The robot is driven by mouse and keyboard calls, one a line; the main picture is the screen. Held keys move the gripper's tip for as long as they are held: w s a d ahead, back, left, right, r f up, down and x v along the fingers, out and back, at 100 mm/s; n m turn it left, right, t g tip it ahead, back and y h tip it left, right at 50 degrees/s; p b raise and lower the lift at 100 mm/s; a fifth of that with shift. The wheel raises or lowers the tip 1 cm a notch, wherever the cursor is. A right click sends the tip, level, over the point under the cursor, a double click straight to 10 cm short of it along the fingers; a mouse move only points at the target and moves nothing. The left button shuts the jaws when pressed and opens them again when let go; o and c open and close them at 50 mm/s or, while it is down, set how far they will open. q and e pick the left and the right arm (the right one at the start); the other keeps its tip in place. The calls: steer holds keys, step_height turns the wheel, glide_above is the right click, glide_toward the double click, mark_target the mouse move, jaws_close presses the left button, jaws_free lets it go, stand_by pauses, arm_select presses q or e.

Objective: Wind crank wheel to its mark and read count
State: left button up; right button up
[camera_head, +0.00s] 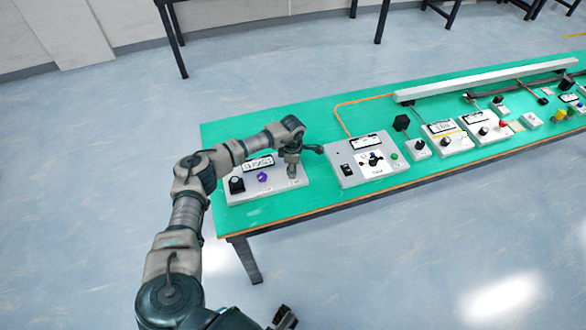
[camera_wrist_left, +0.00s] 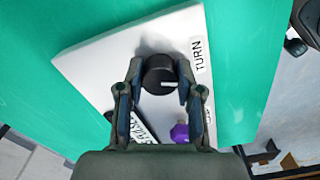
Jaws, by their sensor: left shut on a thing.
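My left gripper (camera_head: 292,174) reaches down onto the right part of a white panel (camera_head: 225,195) at the table's left end. In the left wrist view, its fingers (camera_wrist_left: 160,88) are shut on the sides of a round black knob (camera_wrist_left: 158,68) with a white mark line, beside a "TURN" label (camera_wrist_left: 200,54). The gripper hides this knob in the head view. A black-and-white wheel-like part (camera_head: 375,161) sits on the grey box to the right, apart from my gripper. The windows' readings are too small to read. A dark piece at the bottom edge may be my right gripper (camera_head: 285,318).
The white panel also has a purple knob (camera_head: 262,177), a black knob (camera_head: 237,184) and a label window (camera_head: 257,163). The grey box (camera_head: 345,180) stands close on the right. More small devices line the green table (camera_head: 300,115). Its front strip is bare.

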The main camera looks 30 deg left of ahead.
arm_select(q)
steer(key=shift+w+a+r, duration=0.15)
steer(key=shift+a+r, duration=0.15)
steer(key=o, duration=1.1)
steer(key=shift+o, duration=0.3)
steer(key=shift+f, duration=0.15)
arm_select(e)
steer(key=shift+s, duration=0.2)
steer(key=shift+s+f, duration=0.1)
steer(key=shift+s, duration=0.05)
arm_select(q)
step_height(320, 180, up, 12)
steer(key=shift+a+f, duration=0.1)
arm_select(e)
steer(key=shift+w+a, duration=0.1)
steer(key=shift+w, duration=0.15)
